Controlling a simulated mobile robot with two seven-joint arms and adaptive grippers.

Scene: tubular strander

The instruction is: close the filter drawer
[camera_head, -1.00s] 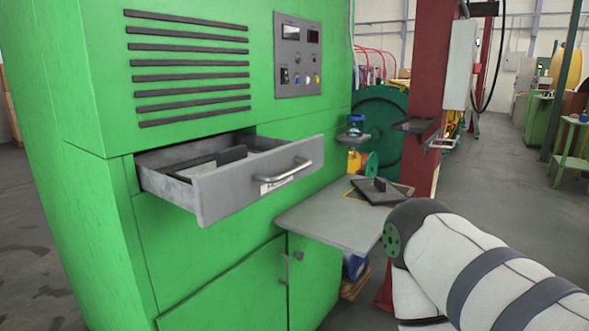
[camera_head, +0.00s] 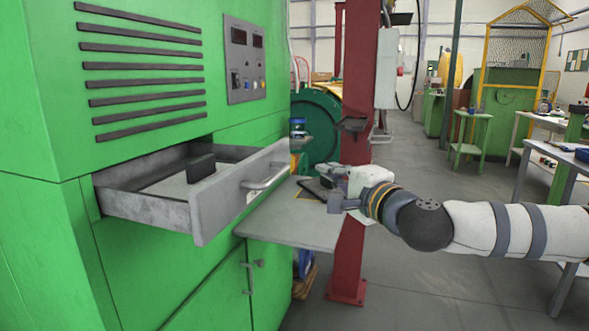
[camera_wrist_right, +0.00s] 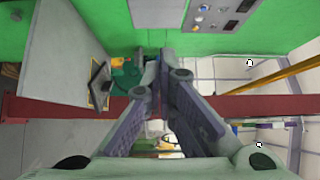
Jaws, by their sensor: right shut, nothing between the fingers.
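The filter drawer (camera_head: 222,200) is pulled out of the green cabinet in the head view. Its grey front has a bar handle (camera_head: 265,177), and its open top shows a pale insert with a dark block (camera_head: 200,168). My right gripper (camera_head: 327,187) is to the right of the drawer front, over the far part of the side shelf, apart from the handle. In the right wrist view my right gripper (camera_wrist_right: 164,62) is shut and empty, its fingertips together. My left gripper is not in view.
The green cabinet (camera_head: 120,170) carries a control panel (camera_head: 244,60) above the drawer. A grey side shelf (camera_head: 290,226) juts out below the drawer, with a dark flat item (camera_head: 313,188) on it. A red column (camera_head: 357,130) stands behind my gripper.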

